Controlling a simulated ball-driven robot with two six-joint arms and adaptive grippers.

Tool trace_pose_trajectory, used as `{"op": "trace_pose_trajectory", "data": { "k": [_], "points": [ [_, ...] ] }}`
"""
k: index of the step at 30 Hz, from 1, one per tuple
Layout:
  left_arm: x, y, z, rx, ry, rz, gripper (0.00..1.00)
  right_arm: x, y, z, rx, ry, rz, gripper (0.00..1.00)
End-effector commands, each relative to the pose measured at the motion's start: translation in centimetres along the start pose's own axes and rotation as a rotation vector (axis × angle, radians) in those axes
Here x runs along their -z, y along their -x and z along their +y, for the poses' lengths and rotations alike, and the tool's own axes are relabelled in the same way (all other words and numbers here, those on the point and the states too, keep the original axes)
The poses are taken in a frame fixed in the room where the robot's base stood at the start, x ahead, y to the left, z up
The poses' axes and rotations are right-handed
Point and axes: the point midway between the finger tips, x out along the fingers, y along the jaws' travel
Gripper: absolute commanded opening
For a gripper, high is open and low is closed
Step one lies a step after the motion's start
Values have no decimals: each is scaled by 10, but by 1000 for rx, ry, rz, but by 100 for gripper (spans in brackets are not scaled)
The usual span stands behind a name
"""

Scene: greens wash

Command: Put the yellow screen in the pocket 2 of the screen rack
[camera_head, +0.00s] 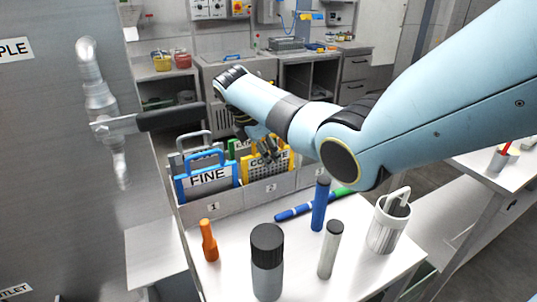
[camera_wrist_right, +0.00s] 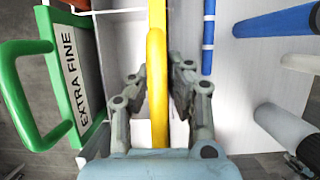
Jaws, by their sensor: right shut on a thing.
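The yellow screen (camera_head: 247,172), with a dark mesh and partly hidden lettering, stands roughly upright at the front pocket marked 2 of the screen rack (camera_head: 243,200). Its lower edge is behind the front wall; I cannot tell how deep it sits. My right gripper (camera_head: 268,150) is shut on the top of the yellow screen. In the right wrist view, the yellow bar (camera_wrist_right: 157,85) runs between the fingers (camera_wrist_right: 158,90). The blue FINE screen (camera_head: 207,178) stands in pocket 1. My left gripper is not in view.
A green EXTRA FINE screen (camera_wrist_right: 68,75) and a grey screen (camera_head: 178,160) stand behind. In front are a blue marker (camera_head: 320,205), an orange marker (camera_head: 209,240), a dark-capped bottle (camera_head: 267,265), a grey cylinder (camera_head: 329,250) and a white cup (camera_head: 382,232).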

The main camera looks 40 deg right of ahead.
Motion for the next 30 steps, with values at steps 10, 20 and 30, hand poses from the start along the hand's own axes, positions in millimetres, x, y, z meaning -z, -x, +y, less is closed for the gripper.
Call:
{"op": "trace_pose_trajectory", "data": {
  "k": [10,20,30],
  "points": [
    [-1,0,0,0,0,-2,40,1,-2,0,0,-1,0,15],
    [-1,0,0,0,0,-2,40,1,-2,0,0,-1,0,37],
    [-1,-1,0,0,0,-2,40,0,28,2,-6,-2,1,37]
  ]
}}
